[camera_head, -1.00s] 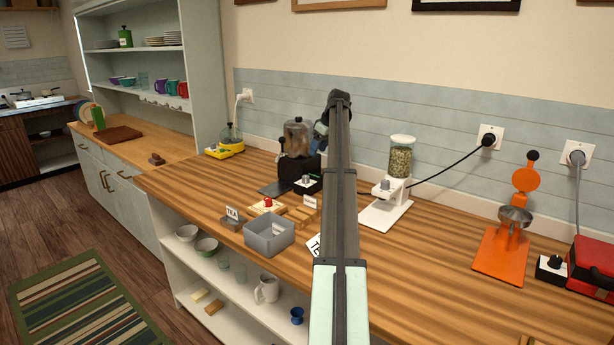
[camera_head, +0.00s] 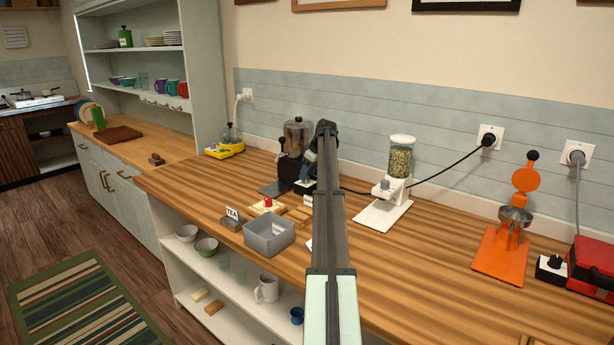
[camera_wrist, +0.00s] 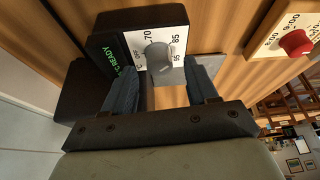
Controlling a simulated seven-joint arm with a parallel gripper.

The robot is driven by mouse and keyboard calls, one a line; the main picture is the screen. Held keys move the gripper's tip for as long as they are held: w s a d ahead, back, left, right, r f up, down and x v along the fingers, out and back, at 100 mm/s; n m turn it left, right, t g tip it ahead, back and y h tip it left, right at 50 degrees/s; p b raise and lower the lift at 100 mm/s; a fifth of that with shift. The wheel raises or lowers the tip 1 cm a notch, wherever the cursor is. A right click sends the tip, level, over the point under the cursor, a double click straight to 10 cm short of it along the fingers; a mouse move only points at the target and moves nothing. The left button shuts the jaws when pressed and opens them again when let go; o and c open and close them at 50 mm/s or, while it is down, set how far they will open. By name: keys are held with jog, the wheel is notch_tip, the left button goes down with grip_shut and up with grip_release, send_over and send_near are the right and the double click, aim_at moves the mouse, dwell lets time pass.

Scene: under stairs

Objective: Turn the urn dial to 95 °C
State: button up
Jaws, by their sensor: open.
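The urn (camera_head: 298,135) has a clear, brownish tank on a black base and stands at the back of the counter. In the wrist view its black control box (camera_wrist: 112,28) carries a lit "READY" display and a white scale; 70, 85 and 95 are legible. The round grey dial (camera_wrist: 157,54) sits on this scale; I cannot tell which number it points to. My gripper (camera_wrist: 163,72) is open, its two dark fingers either side of the dial's near edge, with no clear contact. In the head view my arm partly hides the control box.
A red button (camera_head: 267,202) on a pale block, a grey bin (camera_head: 269,236) and a label card (camera_head: 232,213) are left of my arm. A white grain dispenser (camera_head: 386,210) stands to the right, and an orange stand (camera_head: 500,256) farther right. Counter between them is clear.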

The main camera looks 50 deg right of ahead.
jog(key=shift+x, duration=0.85)
jog(key=shift+c, duration=0.4)
jog(key=c, duration=1)
